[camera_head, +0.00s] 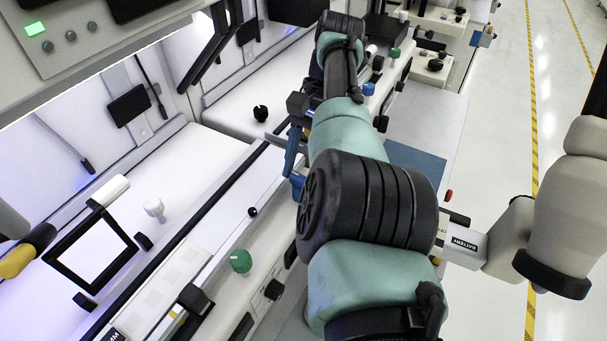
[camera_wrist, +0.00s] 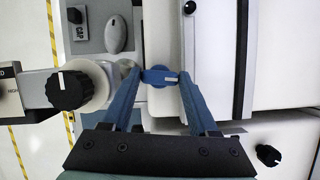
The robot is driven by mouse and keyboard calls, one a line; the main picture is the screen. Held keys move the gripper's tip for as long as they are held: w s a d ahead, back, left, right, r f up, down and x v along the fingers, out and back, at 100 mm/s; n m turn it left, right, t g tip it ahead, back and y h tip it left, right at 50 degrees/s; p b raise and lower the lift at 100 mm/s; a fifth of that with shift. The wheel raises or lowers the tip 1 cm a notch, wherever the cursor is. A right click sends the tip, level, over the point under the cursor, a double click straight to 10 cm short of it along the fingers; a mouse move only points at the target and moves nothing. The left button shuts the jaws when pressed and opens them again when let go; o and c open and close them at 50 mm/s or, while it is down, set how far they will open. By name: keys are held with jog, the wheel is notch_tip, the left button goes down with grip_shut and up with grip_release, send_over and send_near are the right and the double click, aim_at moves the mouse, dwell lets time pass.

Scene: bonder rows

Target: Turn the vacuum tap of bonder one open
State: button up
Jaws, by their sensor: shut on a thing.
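The vacuum tap (camera_wrist: 160,76) is a small blue handle with a white mark, in the middle of the wrist view. Its mark points to the right there. My gripper (camera_wrist: 158,73) has its two blue fingers on either side of this handle and is shut on it. In the head view my gripper (camera_head: 295,165) reaches down beside the bonder's front edge, and my arm hides the tap. No label on the tap is readable.
In the wrist view a large black knob (camera_wrist: 68,90) and a grey oval part (camera_wrist: 115,33) lie left of the tap. A small black knob (camera_wrist: 268,154) is at lower right. In the head view a green knob (camera_head: 241,261) sits on the nearer front.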

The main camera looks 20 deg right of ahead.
dwell(0.4)
jog(key=o, duration=1.4)
jog(key=shift+r, duration=0.15)
